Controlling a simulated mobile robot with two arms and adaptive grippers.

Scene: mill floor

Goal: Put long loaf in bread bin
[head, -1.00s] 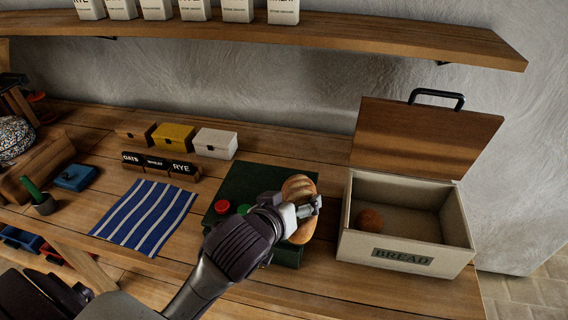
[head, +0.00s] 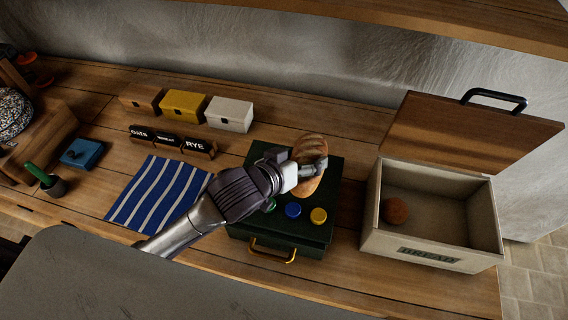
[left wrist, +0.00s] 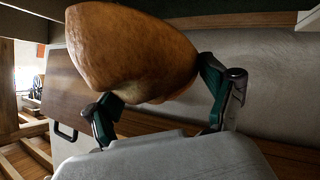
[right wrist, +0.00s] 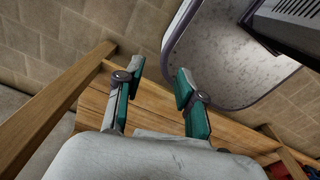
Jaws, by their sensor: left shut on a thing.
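The long loaf (head: 311,150) is brown and scored, and it is held above the dark green box. My left gripper (head: 308,168) is shut on it; in the left wrist view the loaf (left wrist: 130,52) sits between the two fingers (left wrist: 160,98). The bread bin (head: 425,250) is a cream box marked BREAD, to the right of the loaf and apart from it. Its wooden lid (head: 470,135) with a black handle stands open. A round brown roll (head: 394,210) lies inside at the left. My right gripper (right wrist: 155,88) shows only in the right wrist view, open and empty.
The dark green box (head: 300,232) with coloured knobs and a yellow handle stands left of the bin. A striped blue cloth (head: 158,195), card holders (head: 172,142) and small boxes (head: 184,105) lie further left. A shelf (head: 450,20) runs above.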

